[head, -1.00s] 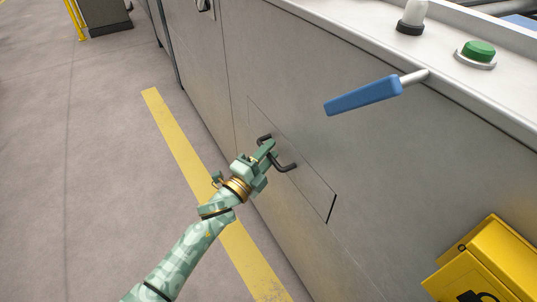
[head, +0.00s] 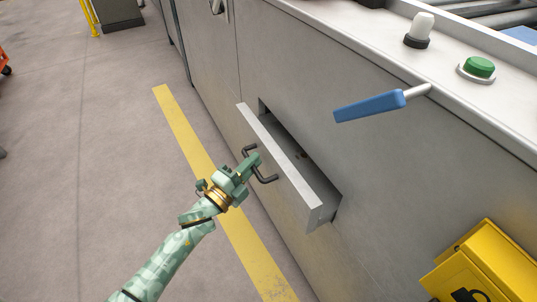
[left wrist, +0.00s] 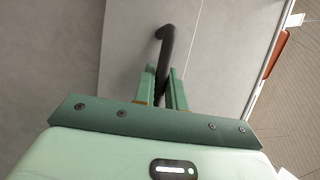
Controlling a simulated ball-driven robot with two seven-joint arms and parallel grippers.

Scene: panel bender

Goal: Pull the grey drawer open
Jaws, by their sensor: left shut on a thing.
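The grey drawer (head: 283,160) stands partly open from the grey machine front in the head view. A dark gap shows behind its front panel, with small brownish things inside that I cannot make out. Its black bar handle (head: 268,179) sticks out from the panel. My left gripper (head: 252,162) is shut on the handle. In the left wrist view the black handle (left wrist: 165,50) runs between the two green fingers (left wrist: 166,88), with the drawer's pale grey front behind it. My right gripper is not in view.
A blue lever (head: 370,107) juts out above the drawer. A green button (head: 479,68) and a white-topped knob (head: 420,28) sit on the ledge. A yellow box (head: 485,262) is at lower right. The floor left of the yellow stripe (head: 205,170) is clear nearby.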

